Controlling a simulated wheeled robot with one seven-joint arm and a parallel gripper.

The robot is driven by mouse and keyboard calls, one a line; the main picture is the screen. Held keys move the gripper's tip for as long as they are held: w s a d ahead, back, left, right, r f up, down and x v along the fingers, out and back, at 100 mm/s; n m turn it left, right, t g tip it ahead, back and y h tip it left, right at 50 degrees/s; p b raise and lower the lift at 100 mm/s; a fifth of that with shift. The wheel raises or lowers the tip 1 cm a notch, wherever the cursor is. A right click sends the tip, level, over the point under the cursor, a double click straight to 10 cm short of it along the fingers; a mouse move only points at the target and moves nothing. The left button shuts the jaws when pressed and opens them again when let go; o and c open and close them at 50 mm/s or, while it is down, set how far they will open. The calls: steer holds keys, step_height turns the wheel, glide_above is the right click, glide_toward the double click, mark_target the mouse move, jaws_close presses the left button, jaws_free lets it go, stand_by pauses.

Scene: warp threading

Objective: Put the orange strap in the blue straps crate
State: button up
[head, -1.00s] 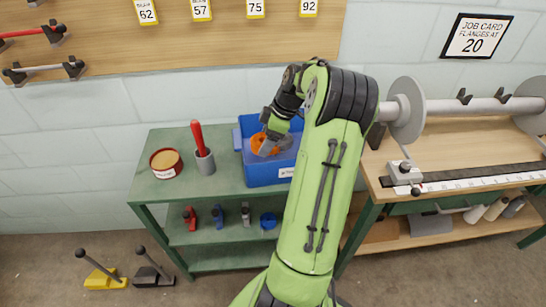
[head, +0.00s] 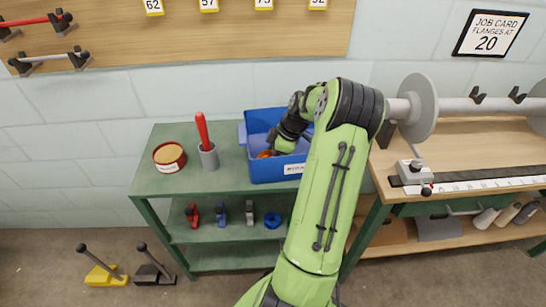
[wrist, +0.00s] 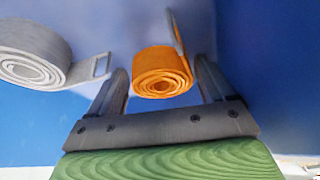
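The blue straps crate (head: 262,172) stands on the green shelf unit, with a white label on its front. The orange strap (wrist: 160,72) is a rolled coil with a loose end, inside the crate's blue walls. A small part of the orange strap (head: 264,154) shows in the head view above the crate's front rim. My gripper (wrist: 161,66) reaches down into the crate. Its fingers stand apart on either side of the orange coil, with gaps visible at both sides. In the head view the fingertips are hidden by the crate wall.
A grey rolled strap (wrist: 35,55) with a buckle lies left of my gripper. On the shelf top stand a round tin (head: 169,158) and a grey cup (head: 208,158) with a red-handled tool. A workbench with a grey roller (head: 450,106) is at right.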

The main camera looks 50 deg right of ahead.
steer(key=p+v, duration=0.4)
steer(key=v, duration=0.8)
steer(key=w+a+r+m+h, duration=0.1)
steer(key=a+r, duration=0.2)
steer(key=a, duration=0.5)
steer(key=w+a+r+m+g+h, duration=0.1)
steer(key=a+r, duration=0.3)
steer(key=a, duration=0.3)
steer(key=w+a+r+h, duration=0.1)
steer(key=w+a+r, duration=0.15)
steer(key=a, duration=0.55)
steer(key=s+a+r+m+t, duration=0.1)
steer(key=s+a+m+t, duration=0.2)
steer(key=s+a, duration=1)
steer(key=shift+s+r+m+y, duration=0.2)
steer(key=shift+s+m+y, duration=0.15)
steer(key=shift+m, duration=0.45)
